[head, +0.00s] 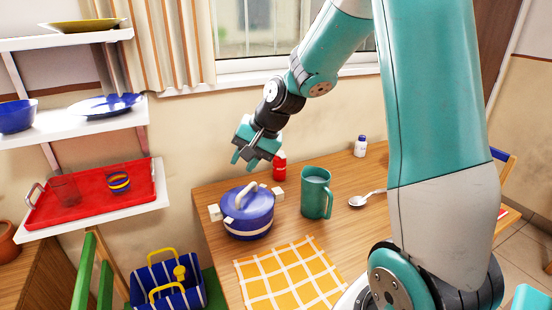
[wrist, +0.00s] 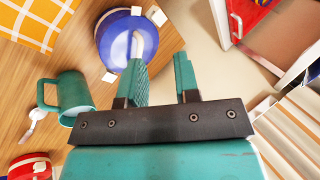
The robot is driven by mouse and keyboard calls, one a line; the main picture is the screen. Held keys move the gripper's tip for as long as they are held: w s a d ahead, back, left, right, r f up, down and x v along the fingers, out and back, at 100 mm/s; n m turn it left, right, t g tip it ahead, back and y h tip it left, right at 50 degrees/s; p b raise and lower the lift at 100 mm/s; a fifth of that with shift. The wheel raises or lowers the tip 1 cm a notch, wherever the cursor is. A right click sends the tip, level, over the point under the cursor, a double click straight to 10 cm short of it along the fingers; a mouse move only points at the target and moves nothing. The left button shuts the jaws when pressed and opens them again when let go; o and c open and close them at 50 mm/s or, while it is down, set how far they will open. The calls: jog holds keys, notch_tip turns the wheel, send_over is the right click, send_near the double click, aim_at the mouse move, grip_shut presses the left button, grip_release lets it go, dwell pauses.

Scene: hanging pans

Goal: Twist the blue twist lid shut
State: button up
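The blue lid (head: 250,200) sits on a blue pot (head: 247,228) with a pale band, near the table's left part. A pale bar handle stands on the lid. In the wrist view the lid (wrist: 118,40) and its handle are at the top, left of the gap between my fingers. My gripper (head: 244,163) is in the air above and behind the pot, apart from it. In the wrist view the two teal fingers (wrist: 160,75) are spread with nothing between them. The lid's seam with the pot is too small to judge.
A teal mug (head: 316,193) stands right of the pot, with a spoon (head: 366,199) beyond. A red can (head: 280,165) stands behind. A yellow checked cloth (head: 288,274) lies in front. A red tray (head: 95,198) is on a left shelf.

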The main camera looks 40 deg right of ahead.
aim_at(249, 187)
jog(key=w+d+f+m+t+h, duration=0.1)
jog(key=w+d+f+m, duration=0.15)
jog(key=d, duration=0.35)
jog(key=w+d+f+m, duration=0.1)
jog(key=d+f+m, duration=0.2)
jog(key=d, duration=0.3)
jog(key=p+x, duration=0.2)
jog(key=x, duration=1.4)
jog(key=shift+w+d+f, duration=0.1)
jog(key=shift+w+f, duration=0.1)
jog(key=shift+w, duration=0.15)
grip_shut()
jog(key=shift+m+t+h+p, duration=0.3)
jog(key=shift+m+h, duration=0.5)
jog(key=shift+m, duration=0.05)
